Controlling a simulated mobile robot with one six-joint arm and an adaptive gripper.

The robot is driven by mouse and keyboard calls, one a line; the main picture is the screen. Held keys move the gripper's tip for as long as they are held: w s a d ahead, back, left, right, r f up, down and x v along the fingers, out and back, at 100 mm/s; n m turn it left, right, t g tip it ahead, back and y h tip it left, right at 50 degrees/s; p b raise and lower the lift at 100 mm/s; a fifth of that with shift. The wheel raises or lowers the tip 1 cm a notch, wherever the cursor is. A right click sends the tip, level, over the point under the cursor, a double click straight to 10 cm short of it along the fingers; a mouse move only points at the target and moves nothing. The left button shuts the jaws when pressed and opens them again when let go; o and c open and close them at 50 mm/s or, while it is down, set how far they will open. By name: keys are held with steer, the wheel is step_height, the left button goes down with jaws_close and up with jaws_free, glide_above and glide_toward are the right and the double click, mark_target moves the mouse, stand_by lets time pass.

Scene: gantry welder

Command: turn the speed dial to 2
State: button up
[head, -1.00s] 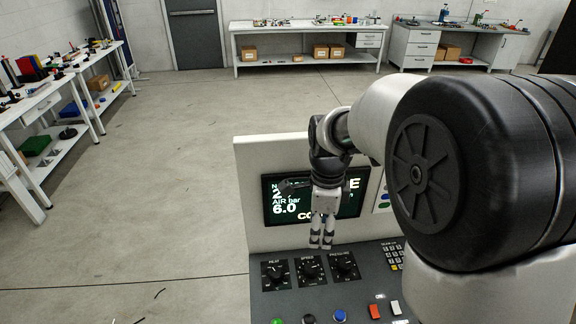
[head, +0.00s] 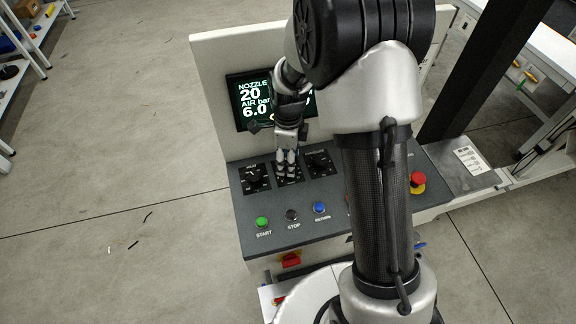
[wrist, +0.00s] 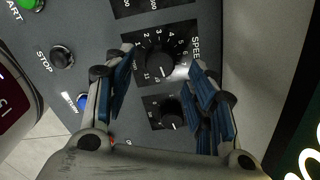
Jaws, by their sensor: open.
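The speed dial (wrist: 160,62) is a round black knob on a black square plate with white numbers and the word SPEED beside it. In the wrist view it lies between the fingertips of my gripper (wrist: 160,66), which is open with one blue-padded finger on each side. I cannot tell whether the fingers touch the knob, and its pointer setting is not clearly readable. In the head view my gripper (head: 286,176) points down over the middle of three dials and mostly hides the speed dial.
A neighbouring dial (wrist: 169,113) sits close by; another dial (head: 255,177) is on the other side. START (head: 262,222), STOP (head: 292,215) and RETURN (head: 319,208) buttons line the panel front. A lit screen (head: 255,100) stands behind; a red mushroom button (head: 418,181) is at right.

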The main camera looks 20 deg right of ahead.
steer(key=shift+f, duration=1.45)
steer(key=c, duration=1.1)
